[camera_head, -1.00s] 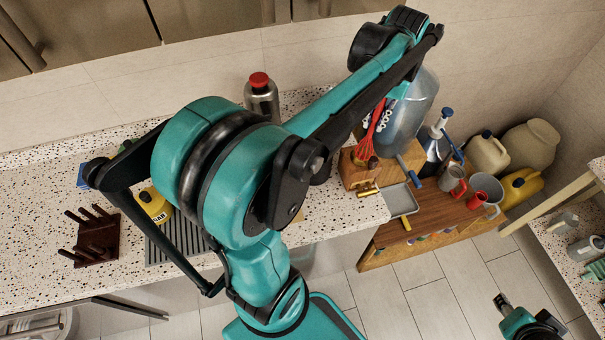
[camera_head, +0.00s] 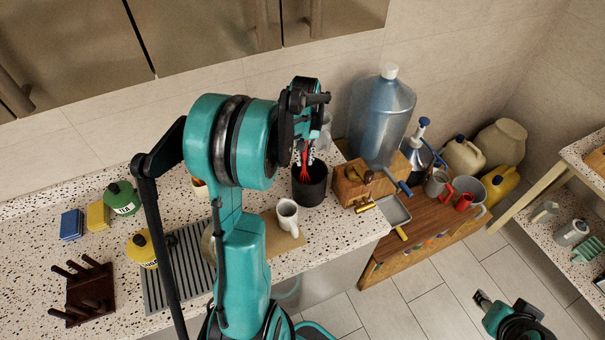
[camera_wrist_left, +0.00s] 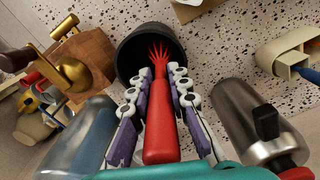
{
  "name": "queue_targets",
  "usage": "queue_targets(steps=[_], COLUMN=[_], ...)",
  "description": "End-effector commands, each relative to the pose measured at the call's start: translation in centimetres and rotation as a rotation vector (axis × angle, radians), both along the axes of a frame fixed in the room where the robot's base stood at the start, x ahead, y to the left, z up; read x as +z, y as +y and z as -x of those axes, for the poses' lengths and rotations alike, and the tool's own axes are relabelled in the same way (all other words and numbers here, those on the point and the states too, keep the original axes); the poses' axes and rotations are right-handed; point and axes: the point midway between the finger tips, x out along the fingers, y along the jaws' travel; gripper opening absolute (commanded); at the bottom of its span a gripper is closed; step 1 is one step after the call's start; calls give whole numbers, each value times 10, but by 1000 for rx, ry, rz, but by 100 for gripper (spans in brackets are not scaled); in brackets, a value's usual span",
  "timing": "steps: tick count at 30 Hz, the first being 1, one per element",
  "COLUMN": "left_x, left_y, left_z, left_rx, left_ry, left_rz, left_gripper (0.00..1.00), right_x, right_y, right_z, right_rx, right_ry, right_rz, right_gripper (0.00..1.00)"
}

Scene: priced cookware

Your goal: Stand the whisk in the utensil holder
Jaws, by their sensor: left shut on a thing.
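The red whisk (camera_head: 304,172) hangs head down from my left gripper (camera_head: 306,148). In the left wrist view its thick red handle (camera_wrist_left: 162,128) lies between the two fingers (camera_wrist_left: 159,84), which are shut on it. The utensil holder (camera_head: 312,190) is a dark round cup on the counter. Its mouth (camera_wrist_left: 140,48) is right by the whisk's wires in both views. I cannot tell how far, if at all, the wires are below the rim. My right gripper (camera_head: 483,299) is low at the right, away from the counter; its jaw state is unclear.
A white mug (camera_head: 287,216) stands left of the holder. A wooden block (camera_head: 351,188) and a large blue water bottle (camera_head: 381,118) stand to its right. A steel bottle (camera_wrist_left: 250,118) stands near the gripper in the left wrist view.

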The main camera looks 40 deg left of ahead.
Motion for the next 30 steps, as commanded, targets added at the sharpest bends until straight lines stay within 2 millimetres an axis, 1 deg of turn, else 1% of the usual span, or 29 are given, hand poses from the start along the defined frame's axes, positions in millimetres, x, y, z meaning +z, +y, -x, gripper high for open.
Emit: queue_targets(steps=[1, 5, 9, 12, 19, 23, 24, 26, 30], left_x=[-6, -15, -36, -47, -47, -51, -51, -50, -50], left_y=[0, 0, 0, 0, 0, 0, 0, 0, 0], left_z=[0, 0, 0, 0, 0, 0, 0, 0, 0], left_rx=[0, 0, 0, 0, 0, -1, -1, -1, 0], left_ry=[0, 0, 0, 0, 0, 0, 0, 0, 0], left_rz=[0, 0, 0, 0, 0, 0, 0, 0, 0], left_gripper=[0, 0, 0, 0, 0, 0, 22, 38, 38], right_x=[-1, -2, -4, -5, -5, -9, -9, -8, -8], right_y=[0, 0, 0, 0, 0, 0, 0, 0, 0], right_z=[0, 0, 0, 0, 0, 0, 0, 0, 0], right_rx=[0, 0, 0, 0, 0, 0, 0, 0, 0], right_ry=[0, 0, 0, 0, 0, 0, 0, 0, 0], right_rz=[0, 0, 0, 0, 0, 0, 0, 0, 0], right_gripper=[40, 40, 40, 40, 40, 40, 40, 40, 40])
